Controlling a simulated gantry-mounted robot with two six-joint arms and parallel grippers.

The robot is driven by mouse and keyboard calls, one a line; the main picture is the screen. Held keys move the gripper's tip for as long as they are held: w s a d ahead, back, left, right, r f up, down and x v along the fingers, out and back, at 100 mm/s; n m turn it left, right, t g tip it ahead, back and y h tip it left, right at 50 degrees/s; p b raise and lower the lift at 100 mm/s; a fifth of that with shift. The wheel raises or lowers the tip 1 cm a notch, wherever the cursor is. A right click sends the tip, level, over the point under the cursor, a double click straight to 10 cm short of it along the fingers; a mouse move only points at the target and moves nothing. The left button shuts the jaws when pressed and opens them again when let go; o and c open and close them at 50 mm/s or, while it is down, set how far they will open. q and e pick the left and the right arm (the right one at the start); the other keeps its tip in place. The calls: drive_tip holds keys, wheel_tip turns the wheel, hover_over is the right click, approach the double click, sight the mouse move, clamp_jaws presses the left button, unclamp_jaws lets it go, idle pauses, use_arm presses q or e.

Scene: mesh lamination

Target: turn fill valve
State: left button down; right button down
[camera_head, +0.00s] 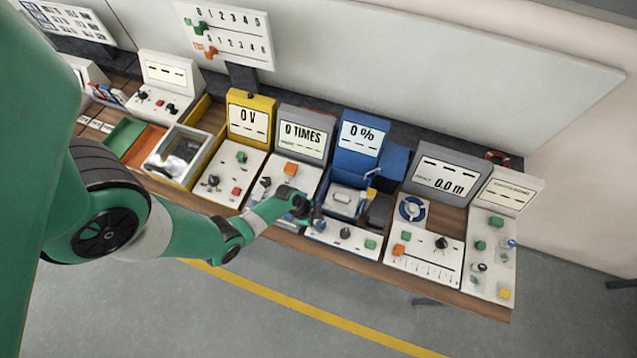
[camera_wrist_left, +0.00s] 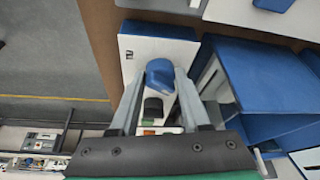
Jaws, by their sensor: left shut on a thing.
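The blue valve knob (camera_wrist_left: 160,72) stands on the white control panel of the blue station, between the fingertips of my left gripper (camera_wrist_left: 157,78). The fingers are shut on its two sides. In the head view my left gripper (camera_head: 308,211) reaches down at the left end of that panel (camera_head: 330,236) and partly hides the knob. The station's blue display (camera_head: 362,134) reads "0 %". A black knob (camera_head: 345,232) and a green button (camera_head: 370,244) sit to the right on the same panel. My right gripper is not in view.
Left of the blue station is a grey "0 TIMES" station (camera_head: 303,135) with an orange button. To the right stands a grey "0.0 m" station (camera_head: 441,181). A blue box (camera_wrist_left: 262,82) stands close beside the gripper in the wrist view. The floor before the bench is clear.

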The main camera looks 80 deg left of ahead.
use_arm(q)
drive_tip(key=shift+a+m+p, duration=0.1)
drive_tip(key=shift+m+p, duration=0.25)
drive_tip(key=shift+m, duration=0.35)
drive_tip(key=shift+h, duration=0.3)
drive_tip(key=shift+c, duration=1.9)
unclamp_jaws()
